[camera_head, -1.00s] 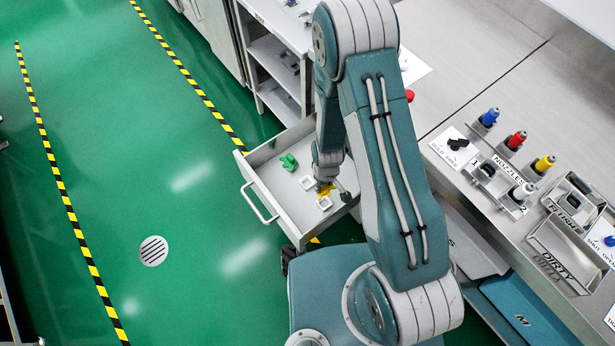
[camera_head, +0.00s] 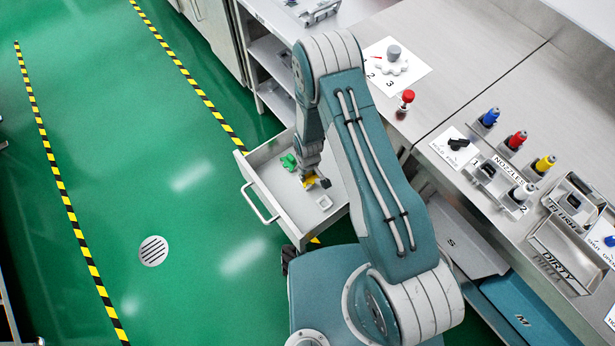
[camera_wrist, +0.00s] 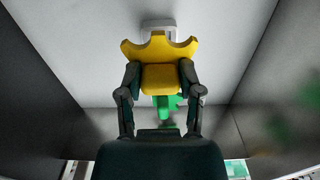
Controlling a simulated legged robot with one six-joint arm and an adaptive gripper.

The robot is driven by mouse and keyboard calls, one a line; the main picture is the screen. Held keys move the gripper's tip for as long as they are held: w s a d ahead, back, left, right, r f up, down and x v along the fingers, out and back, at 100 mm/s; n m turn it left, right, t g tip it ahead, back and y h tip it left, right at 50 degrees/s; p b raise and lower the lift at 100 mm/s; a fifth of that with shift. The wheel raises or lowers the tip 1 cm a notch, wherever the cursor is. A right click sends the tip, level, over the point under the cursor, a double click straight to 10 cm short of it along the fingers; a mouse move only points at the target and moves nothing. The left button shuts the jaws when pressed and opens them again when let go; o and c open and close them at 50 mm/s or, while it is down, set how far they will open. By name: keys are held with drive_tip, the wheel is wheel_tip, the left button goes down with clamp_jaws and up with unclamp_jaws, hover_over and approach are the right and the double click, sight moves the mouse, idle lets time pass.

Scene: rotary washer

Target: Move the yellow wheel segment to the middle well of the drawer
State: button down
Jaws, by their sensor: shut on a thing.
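The yellow wheel segment (camera_head: 310,183) is held by my gripper (camera_head: 313,179) inside the open drawer (camera_head: 270,195). A white square well (camera_head: 323,202) at the near end looks empty. The middle well is hidden behind my gripper and the segment. A white well (camera_wrist: 157,24) shows past the segment; which one, I cannot tell.
The drawer walls surround my gripper closely. The steel counter (camera_head: 455,90) on the right carries a red knob (camera_head: 407,97), a grey wheel (camera_head: 393,60) on a white sheet, several coloured nozzles (camera_head: 516,140) and metal trays (camera_head: 565,245). The green floor (camera_head: 130,180) on the left is clear.

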sight(307, 178)
drive_tip(key=f, duration=0.3)
drive_tip(key=shift+w+a+f, duration=0.15)
drive_tip(key=shift+w+f, duration=0.05)
drive_tip(key=shift+f, duration=0.15)
drive_tip(key=shift+c, duration=1.3)
unclamp_jaws()
drive_tip(key=shift+r, duration=0.1)
